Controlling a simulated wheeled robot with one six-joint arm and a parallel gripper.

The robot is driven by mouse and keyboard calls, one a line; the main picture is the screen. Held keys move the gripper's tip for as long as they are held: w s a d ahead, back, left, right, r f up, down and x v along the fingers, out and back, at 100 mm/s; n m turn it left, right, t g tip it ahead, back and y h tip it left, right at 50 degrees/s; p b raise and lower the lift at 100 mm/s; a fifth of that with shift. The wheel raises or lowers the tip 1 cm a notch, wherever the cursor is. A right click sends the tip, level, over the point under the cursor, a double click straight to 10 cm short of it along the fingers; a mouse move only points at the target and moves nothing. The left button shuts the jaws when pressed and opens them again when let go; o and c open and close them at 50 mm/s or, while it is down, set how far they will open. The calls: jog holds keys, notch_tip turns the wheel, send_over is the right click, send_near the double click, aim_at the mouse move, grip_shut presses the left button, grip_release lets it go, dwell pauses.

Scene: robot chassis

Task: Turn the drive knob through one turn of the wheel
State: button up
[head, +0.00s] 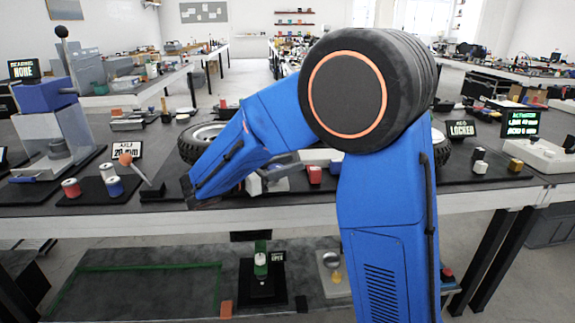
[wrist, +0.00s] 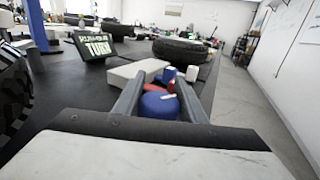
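A round blue knob (wrist: 158,106) with a pale mark on its top shows in the wrist view, between and beyond my fingers; I take it for the drive knob. A red piece (wrist: 153,88) lies just behind it. My gripper (wrist: 161,80) has its two grey fingers apart, one on each side of the knob in the picture. Whether they touch it I cannot tell. A dark treaded wheel (wrist: 12,100) stands at the left edge. In the head view, two wheels (head: 199,142) (head: 440,147) are partly hidden by my blue arm, and I cannot clearly make out the knob there.
A pale block (wrist: 137,72) lies beside the left finger. A white cylinder (wrist: 191,73) stands beyond the right finger, and a tyre (wrist: 180,49) farther back. Free floor lies right of the bench edge. A LOCKED sign (head: 461,129) stands right.

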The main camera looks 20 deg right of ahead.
aim_at(274, 164)
jog(key=shift+t, duration=0.4)
jog(key=n+t+y, duration=0.1)
jog(key=n+t, duration=0.1)
jog(key=w+n+t+y, duration=0.1)
jog(key=n+t, duration=0.1)
jog(key=t, duration=0.1)
jog(key=shift+a, duration=0.2)
jog(key=n+t+y, duration=0.2)
jog(key=w+n+t+y, duration=0.1)
jog(key=t+y, duration=0.1)
jog(key=shift+a+n, duration=0.3)
jog(key=shift+a, duration=0.1)
jog(key=n+t+y, duration=0.2)
jog(key=y, duration=0.1)
jog(key=a+n+t+y, duration=0.1)
jog(key=n+y, duration=0.1)
jog(key=shift+w, duration=0.35)
jog(key=shift+w+a+n+t+y, duration=0.1)
jog(key=shift+a+n+t+y, duration=0.15)
jog(key=shift+n+y, duration=0.5)
jog(key=shift+a+n+t+y, duration=0.2)
jog(key=shift+n+y, duration=0.1)
jog(key=shift+y, duration=0.75)
jog(key=shift+w+a+n+t+y, duration=0.15)
jog(key=shift+n+t+y, duration=0.1)
jog(key=shift+n+y, duration=0.5)
jog(key=shift+s+a+y, duration=0.1)
jog(key=shift+y, duration=0.15)
jog(key=o, duration=1)
